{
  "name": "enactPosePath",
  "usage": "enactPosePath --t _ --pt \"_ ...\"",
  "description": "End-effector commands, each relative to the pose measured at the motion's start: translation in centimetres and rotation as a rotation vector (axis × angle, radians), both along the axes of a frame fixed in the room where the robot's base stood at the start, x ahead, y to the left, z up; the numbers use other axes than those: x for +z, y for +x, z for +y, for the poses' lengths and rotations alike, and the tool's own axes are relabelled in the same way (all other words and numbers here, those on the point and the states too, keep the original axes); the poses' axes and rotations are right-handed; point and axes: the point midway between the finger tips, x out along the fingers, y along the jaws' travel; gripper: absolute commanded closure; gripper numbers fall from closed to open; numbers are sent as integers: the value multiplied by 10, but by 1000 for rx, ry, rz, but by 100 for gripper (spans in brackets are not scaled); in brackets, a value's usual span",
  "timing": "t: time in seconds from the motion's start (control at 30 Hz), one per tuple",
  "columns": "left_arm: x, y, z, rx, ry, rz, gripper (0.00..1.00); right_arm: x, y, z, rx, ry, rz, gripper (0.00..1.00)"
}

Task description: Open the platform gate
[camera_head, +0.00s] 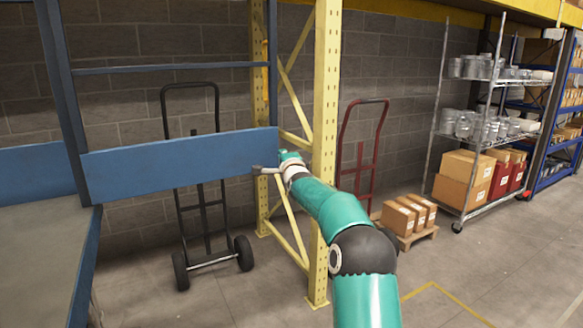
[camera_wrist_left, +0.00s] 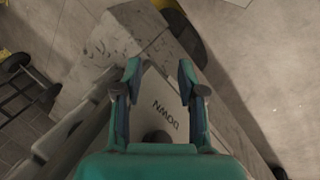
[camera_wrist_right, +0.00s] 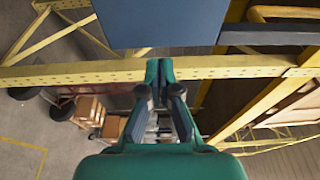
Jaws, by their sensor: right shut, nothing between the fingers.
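The platform gate shows in the head view as a blue frame with a wide blue panel (camera_head: 180,165) and a thin upper rail (camera_head: 170,68). It spans from a blue post on the left to the yellow upright on the right. My right gripper (camera_head: 284,156) is at the panel's right end, beside the yellow upright. In the right wrist view my right gripper (camera_wrist_right: 159,72) is shut and empty, its tips just below the panel's edge (camera_wrist_right: 160,22); contact is unclear. My left gripper (camera_wrist_left: 158,70) is open and empty, away from the gate.
A yellow rack upright (camera_head: 325,130) stands close behind my right gripper. A black hand truck (camera_head: 205,200) and a red one (camera_head: 361,150) stand by the wall. Boxes on a pallet (camera_head: 408,214) and wire shelving (camera_head: 475,130) are at right.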

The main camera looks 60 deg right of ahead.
Motion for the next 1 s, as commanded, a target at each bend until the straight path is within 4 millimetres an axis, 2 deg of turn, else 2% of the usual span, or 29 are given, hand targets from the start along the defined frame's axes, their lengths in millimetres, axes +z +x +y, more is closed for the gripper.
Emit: enactPosePath --t 0.3,0.5,1.0 --pt "0 0 0 0 0 0 60 0 -35 34 -4 -1 -1 100" --pt "0 0 0 0 0 0 60 -1 -50 50 -5 -1 1 100" --pt "-1 0 0 0 0 0 60 -1 -58 56 -8 -1 -1 100"
